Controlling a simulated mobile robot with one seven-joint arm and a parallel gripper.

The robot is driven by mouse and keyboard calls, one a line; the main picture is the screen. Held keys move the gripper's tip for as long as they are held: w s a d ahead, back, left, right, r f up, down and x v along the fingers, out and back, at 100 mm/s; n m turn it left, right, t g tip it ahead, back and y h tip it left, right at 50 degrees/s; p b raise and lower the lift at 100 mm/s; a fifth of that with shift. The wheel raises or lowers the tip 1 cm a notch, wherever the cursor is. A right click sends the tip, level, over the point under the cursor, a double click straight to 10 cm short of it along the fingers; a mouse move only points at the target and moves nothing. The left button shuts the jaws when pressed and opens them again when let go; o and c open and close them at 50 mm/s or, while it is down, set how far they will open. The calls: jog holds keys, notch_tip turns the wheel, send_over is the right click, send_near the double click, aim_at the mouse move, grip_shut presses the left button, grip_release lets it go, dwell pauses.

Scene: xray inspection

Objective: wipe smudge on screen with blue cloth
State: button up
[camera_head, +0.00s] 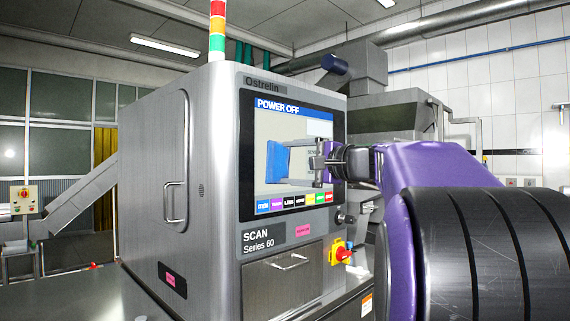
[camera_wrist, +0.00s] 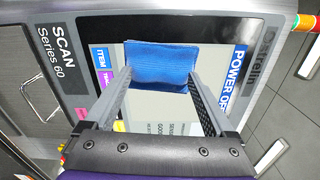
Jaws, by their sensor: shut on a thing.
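The blue cloth (camera_head: 276,163) is in front of the left part of the screen (camera_head: 300,120) in the head view. In the wrist view the cloth (camera_wrist: 162,62) is a flat, folded block between the fingertips, over the lit screen (camera_wrist: 165,115). My gripper (camera_head: 288,162) reaches in from the right and is shut on the cloth; its two fingers (camera_wrist: 161,78) press on the cloth's two ends. I cannot tell whether the cloth touches the glass. I see no smudge; the cloth and gripper cover part of the screen.
The screen is set in a grey scanner cabinet (camera_head: 180,150), with a row of coloured buttons (camera_head: 296,200) at the screen's bottom. Below are a drawer handle (camera_head: 292,262) and a red-and-yellow knob (camera_head: 340,251). A signal light (camera_head: 217,30) stands on top.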

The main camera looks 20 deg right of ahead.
jog(key=shift+s, duration=0.1)
jog(key=shift+v, duration=1.45)
